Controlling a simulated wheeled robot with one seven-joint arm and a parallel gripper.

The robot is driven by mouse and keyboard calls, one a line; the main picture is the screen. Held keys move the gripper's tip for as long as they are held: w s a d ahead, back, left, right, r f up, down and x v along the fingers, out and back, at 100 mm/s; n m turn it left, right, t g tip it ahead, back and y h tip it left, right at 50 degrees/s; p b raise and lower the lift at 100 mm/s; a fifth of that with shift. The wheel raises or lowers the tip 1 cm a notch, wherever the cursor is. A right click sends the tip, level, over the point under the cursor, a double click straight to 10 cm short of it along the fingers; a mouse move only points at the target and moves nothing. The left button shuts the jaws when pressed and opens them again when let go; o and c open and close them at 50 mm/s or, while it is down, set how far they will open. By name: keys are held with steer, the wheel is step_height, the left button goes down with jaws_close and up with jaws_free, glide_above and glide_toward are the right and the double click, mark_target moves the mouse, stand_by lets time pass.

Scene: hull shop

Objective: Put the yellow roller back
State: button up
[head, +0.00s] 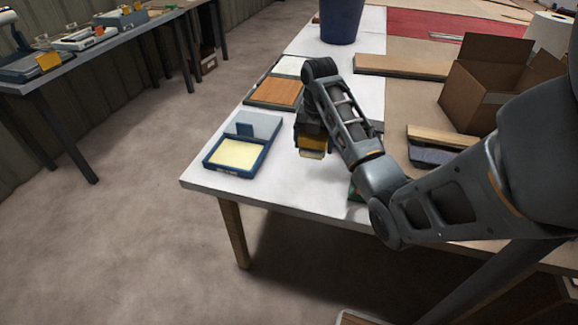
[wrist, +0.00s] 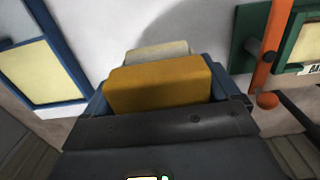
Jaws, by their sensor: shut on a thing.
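My gripper (head: 311,138) is shut on the yellow roller (wrist: 158,90), a deep yellow block with a pale cream part (wrist: 157,50) beyond it. The roller also shows in the head view (head: 313,143), held over the white tabletop, with the cream part lowest. Any gap below it is hard to judge. A blue tray (head: 237,172) with a pale yellow pad and an upright blue piece lies left of my gripper. Its blue edge and pad show at the left of the wrist view (wrist: 66,52).
A green-framed tray (wrist: 292,52) with an orange-handled tool (wrist: 273,45) lies right of my gripper. A wood-coloured panel (head: 275,93), a dark blue bucket (head: 341,20) and an open cardboard box (head: 480,95) stand farther back. White tabletop (head: 290,185) is bare near the front edge.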

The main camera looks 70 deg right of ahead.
glide_above(293, 174)
step_height(293, 174, down, 4)
steer(key=shift+r+p, duration=0.2)
steer(key=shift+p, duration=0.15)
steer(key=shift+f, duration=2.05)
steer(key=shift+f, duration=0.15)
steer(key=o, duration=1.4)
